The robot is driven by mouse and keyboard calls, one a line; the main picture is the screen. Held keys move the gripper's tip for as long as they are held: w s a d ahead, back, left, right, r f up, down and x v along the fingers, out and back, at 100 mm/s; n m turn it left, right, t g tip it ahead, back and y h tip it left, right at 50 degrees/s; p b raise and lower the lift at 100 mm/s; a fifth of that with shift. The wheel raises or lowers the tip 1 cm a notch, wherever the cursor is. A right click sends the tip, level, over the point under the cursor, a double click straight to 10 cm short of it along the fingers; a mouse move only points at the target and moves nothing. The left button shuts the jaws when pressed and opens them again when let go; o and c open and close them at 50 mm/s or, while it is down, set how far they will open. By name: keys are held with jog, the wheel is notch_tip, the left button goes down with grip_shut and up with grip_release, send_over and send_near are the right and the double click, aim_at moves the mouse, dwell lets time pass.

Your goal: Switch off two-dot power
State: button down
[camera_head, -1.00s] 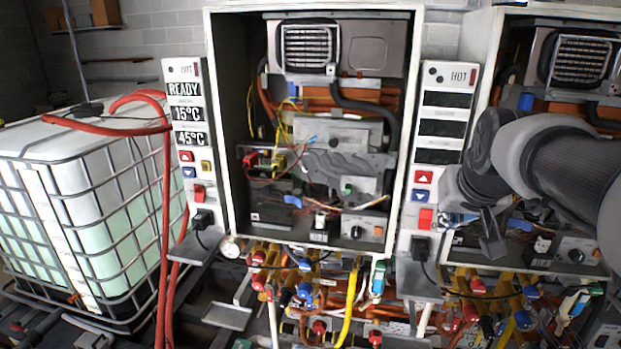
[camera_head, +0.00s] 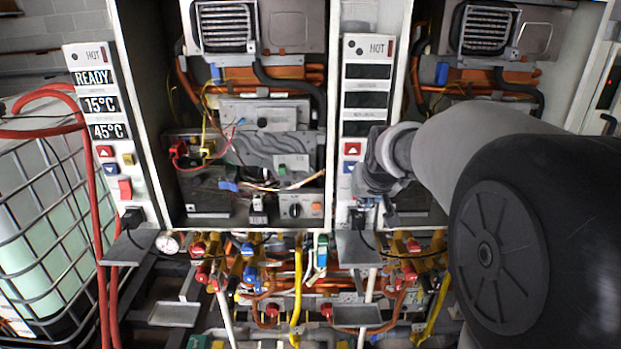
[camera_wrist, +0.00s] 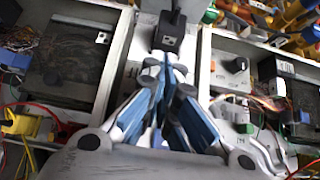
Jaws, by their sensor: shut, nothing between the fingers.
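The two-dot panel (camera_head: 369,75) is the narrow white strip between the two open heater cabinets. Two dark dots sit beside its HOT label, and its three displays (camera_head: 366,100) are dark. Its red up button (camera_head: 352,148) and part of its blue down button (camera_head: 349,167) show. Its red power switch is hidden behind my wrist and gripper. My gripper (camera_wrist: 163,68) is shut and empty, with blue-padded fingers together over the panel just before a black plug (camera_wrist: 168,32). I cannot tell whether the fingertips touch the panel.
The one-dot panel (camera_head: 98,72) at left is lit, reading READY, 15°C and 45°C, with its own red switch (camera_head: 125,189). Open cabinets with exposed wiring flank the two-dot panel. Pipes and coloured valves (camera_head: 248,272) run below. A caged tank (camera_head: 45,200) stands at far left.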

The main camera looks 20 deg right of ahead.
jog(key=shift+w+d+f, duration=0.1)
jog(key=shift+w+f, duration=0.1)
jog(key=shift+w, duration=0.2)
jog(key=shift+f+b, duration=0.15)
jog(key=shift+b, duration=0.25)
